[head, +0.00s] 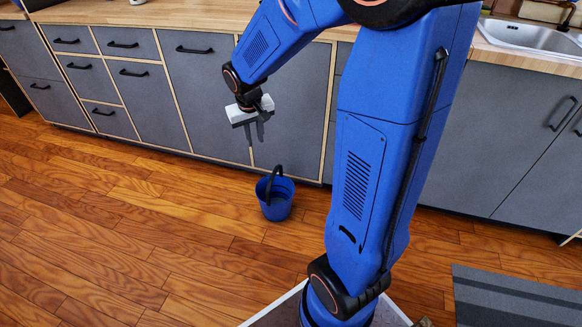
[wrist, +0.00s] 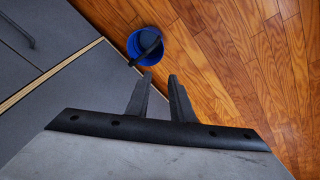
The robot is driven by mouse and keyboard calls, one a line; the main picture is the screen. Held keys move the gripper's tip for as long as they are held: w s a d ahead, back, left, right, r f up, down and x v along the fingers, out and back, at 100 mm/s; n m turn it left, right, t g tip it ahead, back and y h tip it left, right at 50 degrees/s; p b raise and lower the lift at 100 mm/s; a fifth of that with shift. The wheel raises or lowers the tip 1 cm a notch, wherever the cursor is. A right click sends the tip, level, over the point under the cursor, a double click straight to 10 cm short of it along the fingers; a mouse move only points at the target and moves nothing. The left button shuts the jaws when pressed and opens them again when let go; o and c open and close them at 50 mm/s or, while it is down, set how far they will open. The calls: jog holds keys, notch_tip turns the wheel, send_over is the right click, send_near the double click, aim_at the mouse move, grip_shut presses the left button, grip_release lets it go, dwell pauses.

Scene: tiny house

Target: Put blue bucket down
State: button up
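The blue bucket (head: 279,199) stands upright on the wooden floor, in front of the grey cabinets. Its dark handle (head: 274,182) is raised at an angle over the rim. My gripper (head: 256,139) hangs above the floor, higher than the bucket and a little to its left in the head view. In the wrist view the bucket (wrist: 151,46) lies beyond the fingertips, with a gap between. The two fingers of my gripper (wrist: 159,82) are apart, with nothing between them.
Grey cabinets (head: 205,88) with black handles run along the back under a wooden counter (head: 180,13). A sink (head: 530,36) is at the right. The floor (head: 120,230) at the left is clear.

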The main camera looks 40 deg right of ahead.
jog(key=s+a+r, duration=0.1)
jog(key=s+r, duration=0.2)
jog(key=s, duration=0.6)
jog(key=s+a+r+n+t+y, duration=0.1)
jog(key=s+r, duration=0.3)
jog(key=s, duration=0.5)
jog(key=s+a+r+n+t, duration=0.1)
jog(key=s+a+r, duration=0.2)
jog(key=s, duration=0.6)
jog(key=shift+s+r, duration=0.15)
jog(key=shift+r, duration=0.35)
